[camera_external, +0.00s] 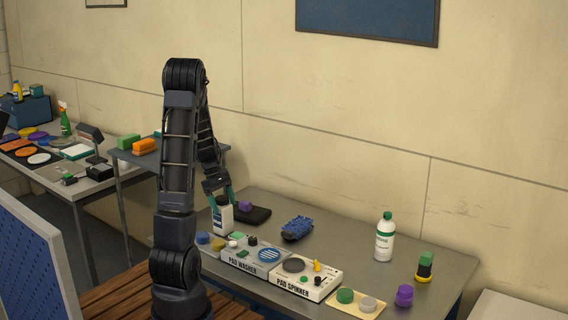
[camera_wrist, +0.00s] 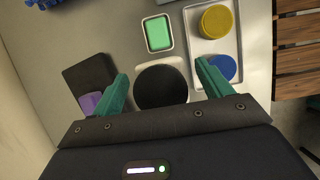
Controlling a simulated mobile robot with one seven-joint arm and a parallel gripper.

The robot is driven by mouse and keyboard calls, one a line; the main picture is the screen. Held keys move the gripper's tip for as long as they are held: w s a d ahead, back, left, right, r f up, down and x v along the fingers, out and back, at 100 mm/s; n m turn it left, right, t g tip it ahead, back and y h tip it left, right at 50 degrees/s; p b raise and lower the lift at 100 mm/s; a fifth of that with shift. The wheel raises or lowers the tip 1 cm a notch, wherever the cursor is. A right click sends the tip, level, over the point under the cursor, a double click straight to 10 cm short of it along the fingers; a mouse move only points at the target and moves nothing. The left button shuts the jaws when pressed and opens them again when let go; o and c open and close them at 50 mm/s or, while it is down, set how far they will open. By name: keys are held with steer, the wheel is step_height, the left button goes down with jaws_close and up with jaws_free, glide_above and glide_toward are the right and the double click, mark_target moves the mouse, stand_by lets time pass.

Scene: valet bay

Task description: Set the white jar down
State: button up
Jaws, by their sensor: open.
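The white jar (camera_external: 222,220) has a dark label and stands upright, apparently on the grey table, behind the left end of the pad washer. From above, in the wrist view, its round black lid (camera_wrist: 161,87) hides most of its body. My gripper (camera_wrist: 162,72) is open, with one green finger on either side of the lid and a visible gap to each. In the external view my gripper (camera_external: 218,195) is low over the jar's top. Whether a finger touches the jar lower down cannot be seen.
A dark pad (camera_wrist: 100,72) with a purple block (camera_wrist: 90,102) lies left of the jar. A green piece in a white dish (camera_wrist: 158,34) and a tray (camera_wrist: 233,42) with yellow and blue discs are close by. The pad washer (camera_external: 256,257) and blue brush-like object (camera_external: 297,228) stand right.

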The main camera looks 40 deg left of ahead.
steer(key=v, duration=1.1)
steer(key=shift+r, duration=0.25)
steer(key=s+d+r+m+y, duration=0.1)
steer(key=s+d+r+m, duration=0.2)
steer(key=d, duration=0.2)
steer(key=s+d+r+m+t+y, duration=0.1)
steer(key=s+d+r+m, duration=0.15)
steer(key=d, duration=0.35)
steer(key=s+d+r+m, duration=0.2)
steer(key=d+r+m, duration=0.1)
steer(key=d+m, duration=0.15)
steer(key=s+d+r+m+t+y, duration=0.1)
steer(key=s+d+m+t+y, duration=0.1)
steer(key=s+d+m, duration=0.6)
steer(key=shift+s+d+r+t, duration=0.2)
steer(key=shift+s+d+t, duration=0.7)
steer(key=shift+s, duration=1.3)
steer(key=shift+d, duration=0.1)
